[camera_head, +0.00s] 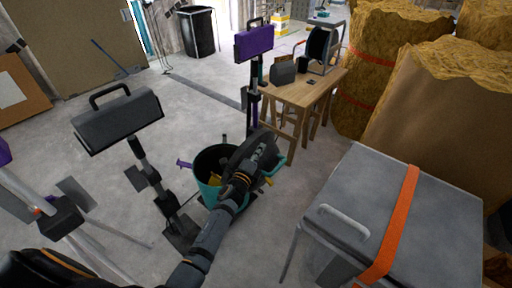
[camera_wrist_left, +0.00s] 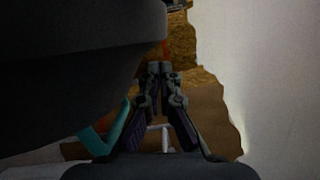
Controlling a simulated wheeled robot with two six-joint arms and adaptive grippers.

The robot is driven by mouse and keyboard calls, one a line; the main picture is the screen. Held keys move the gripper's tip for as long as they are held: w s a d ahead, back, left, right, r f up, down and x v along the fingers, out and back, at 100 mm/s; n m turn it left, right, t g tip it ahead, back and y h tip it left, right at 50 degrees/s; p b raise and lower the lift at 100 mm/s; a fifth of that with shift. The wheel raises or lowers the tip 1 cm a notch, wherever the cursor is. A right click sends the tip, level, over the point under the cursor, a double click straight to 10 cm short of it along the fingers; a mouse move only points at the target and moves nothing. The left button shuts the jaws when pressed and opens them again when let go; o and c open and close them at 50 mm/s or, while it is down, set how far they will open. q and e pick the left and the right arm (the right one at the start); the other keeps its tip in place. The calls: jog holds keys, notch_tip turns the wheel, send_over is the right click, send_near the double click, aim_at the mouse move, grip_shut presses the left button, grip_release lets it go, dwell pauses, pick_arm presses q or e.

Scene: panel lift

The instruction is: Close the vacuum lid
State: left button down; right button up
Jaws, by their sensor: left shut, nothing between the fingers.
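The vacuum is a teal drum (camera_head: 208,190) with a dark, open top, standing on the floor in the middle of the head view. Its dark lid (camera_head: 238,156) stands raised and tilted at the drum's right side. My left gripper (camera_head: 262,150) is shut and empty, beside the lid and partly covering it in the head view. In the left wrist view the shut fingers (camera_wrist_left: 158,68) show next to the big dark lid (camera_wrist_left: 75,60), which fills the upper left. I cannot tell whether they touch. My right gripper is not in view.
A wooden table (camera_head: 312,92) stands behind the vacuum. A grey case with an orange strap (camera_head: 400,215) is at the right. Stands with a grey head (camera_head: 118,120) and a purple head (camera_head: 255,43) rise near the vacuum. Straw bales (camera_head: 390,50) fill the back right.

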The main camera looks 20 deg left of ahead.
pick_arm(q)
jog(key=shift+w+a+r, duration=0.15)
jog(key=shift+a, duration=0.3)
jog(key=shift+w+a+r, duration=0.1)
jog(key=shift+a, duration=0.45)
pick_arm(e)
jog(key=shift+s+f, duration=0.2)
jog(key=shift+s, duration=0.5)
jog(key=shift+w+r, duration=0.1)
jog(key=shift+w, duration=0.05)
